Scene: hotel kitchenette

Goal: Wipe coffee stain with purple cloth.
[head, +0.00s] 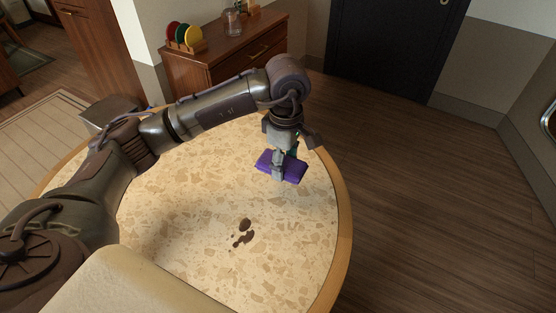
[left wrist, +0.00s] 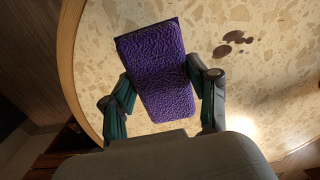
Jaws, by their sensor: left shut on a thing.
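A folded purple cloth (head: 292,167) is held in my left gripper (head: 279,168) near the far right part of the round table. In the left wrist view the cloth (left wrist: 158,70) sits between the two fingers of the left gripper (left wrist: 160,98), which is shut on it. A dark brown coffee stain (head: 243,234) of several spots lies on the tabletop, nearer to me than the cloth. The stain also shows in the left wrist view (left wrist: 232,40), to the right of the cloth. I cannot tell whether the cloth touches the table. My right gripper is in neither view.
The round table (head: 190,185) has a speckled top and a wooden rim. A wooden cabinet (head: 225,62) beyond it bears a rack of coloured discs (head: 184,38) and a glass jar (head: 232,22). The tabletop around the stain is clear. Open floor lies to the right.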

